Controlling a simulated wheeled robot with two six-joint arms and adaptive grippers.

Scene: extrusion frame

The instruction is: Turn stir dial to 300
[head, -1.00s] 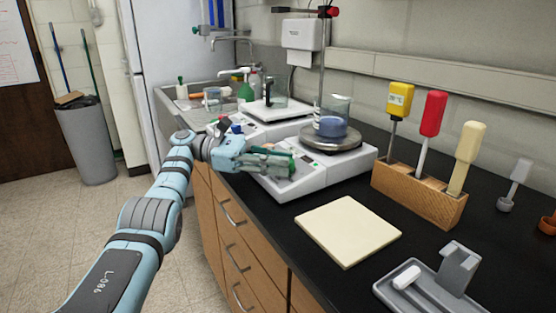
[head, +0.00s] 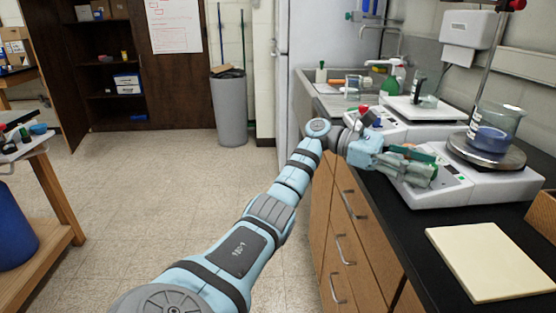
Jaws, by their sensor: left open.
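The nearer white stirring hotplate (head: 500,187) stands on the black bench at the right, with a round metal plate on top. A glass beaker of blue liquid (head: 492,132) sits on that plate. My left gripper (head: 432,168) is open at the hotplate's left front, over its control panel. The gripper covers much of the panel, so I cannot make out the stir dial or its setting. I cannot tell whether the fingers touch the panel. My right gripper is out of view.
A second white hotplate (head: 421,112) stands behind, near the sink. A cream square pad (head: 490,262) lies on the bench in front. Wooden drawers (head: 345,225) are below the bench edge. A grey bin (head: 229,110) stands at the back; the floor (head: 165,190) at the left is clear.

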